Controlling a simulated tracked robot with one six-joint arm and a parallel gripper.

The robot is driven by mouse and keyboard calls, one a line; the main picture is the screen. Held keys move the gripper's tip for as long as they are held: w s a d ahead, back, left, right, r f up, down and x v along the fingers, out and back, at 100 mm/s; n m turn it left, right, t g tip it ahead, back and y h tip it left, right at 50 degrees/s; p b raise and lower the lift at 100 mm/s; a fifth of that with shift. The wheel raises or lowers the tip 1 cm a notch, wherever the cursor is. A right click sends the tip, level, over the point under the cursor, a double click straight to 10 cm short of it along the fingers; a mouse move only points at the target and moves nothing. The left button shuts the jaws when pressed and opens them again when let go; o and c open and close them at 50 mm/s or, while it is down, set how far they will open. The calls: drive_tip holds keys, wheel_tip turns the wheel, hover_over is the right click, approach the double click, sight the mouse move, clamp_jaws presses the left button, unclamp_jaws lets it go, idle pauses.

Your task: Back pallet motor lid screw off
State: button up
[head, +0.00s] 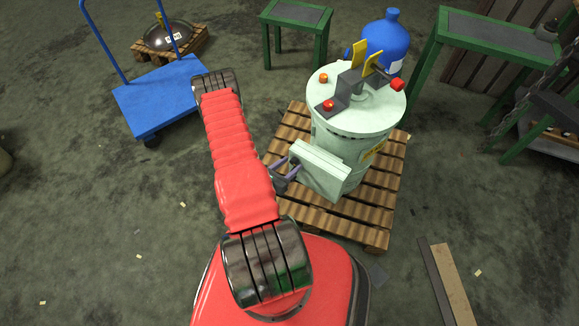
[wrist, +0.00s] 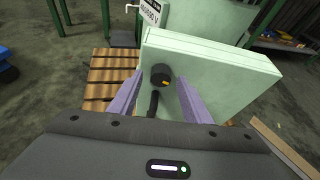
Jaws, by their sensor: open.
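A pale green drum-shaped machine (head: 345,128) stands on the wooden pallet (head: 345,222). A pale green box with a flat lid, the motor box (head: 322,170), sticks out from its near side; it also shows in the wrist view (wrist: 225,72). On the box face in the wrist view is a black round screw knob (wrist: 160,74) with a small yellow mark. My gripper (head: 288,168) is at the box's left side. Its two purple fingers are open, one on each side of the knob in the wrist view; I cannot tell whether they touch it. A black handle-like part (wrist: 153,104) lies below the knob.
A blue trolley (head: 160,98) stands at the left, with a small pallet and a dark dome behind it. Green tables (head: 296,18) stand at the back and right. A blue bottle (head: 386,38) is behind the machine. Planks (head: 452,285) lie at lower right. The left floor is mostly clear.

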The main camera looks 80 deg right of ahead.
drive_tip(key=shift+c, duration=0.4)
drive_tip(key=c, duration=0.9)
drive_tip(key=shift+a, duration=0.15)
drive_tip(key=shift+c, duration=0.3)
drive_tip(key=shift+d, duration=0.2)
